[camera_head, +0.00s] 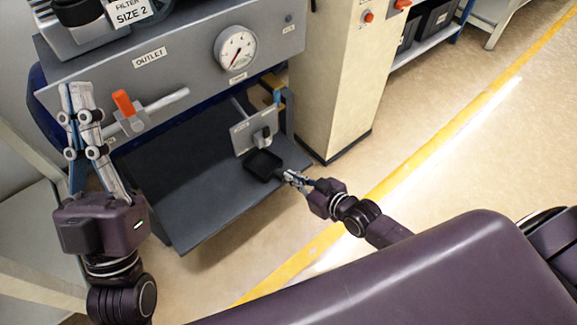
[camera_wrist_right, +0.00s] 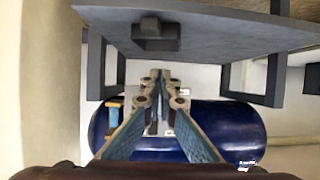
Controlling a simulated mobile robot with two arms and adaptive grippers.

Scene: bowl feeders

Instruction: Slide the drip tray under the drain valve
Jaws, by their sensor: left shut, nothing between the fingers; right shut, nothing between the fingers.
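The drip tray (camera_head: 263,165) is a small black tray on the dark grey shelf, near its right end. The drain valve (camera_head: 262,139) is a grey fitting on a light plate just above and behind the tray. My right gripper (camera_head: 287,175) is shut at the tray's right edge, with nothing between its fingers; I cannot tell whether it touches. My left gripper (camera_head: 76,88) is shut and empty, raised beside the orange-handled lever, far from the tray.
The grey shelf (camera_head: 200,210) is bare left of the tray. The panel above carries a gauge (camera_head: 235,51) and an orange-handled outlet lever (camera_head: 124,103). A cream cabinet (camera_head: 338,80) stands at the right. The right wrist view shows a blue cylinder (camera_wrist_right: 215,125) and a grey panel (camera_wrist_right: 220,28) overhead.

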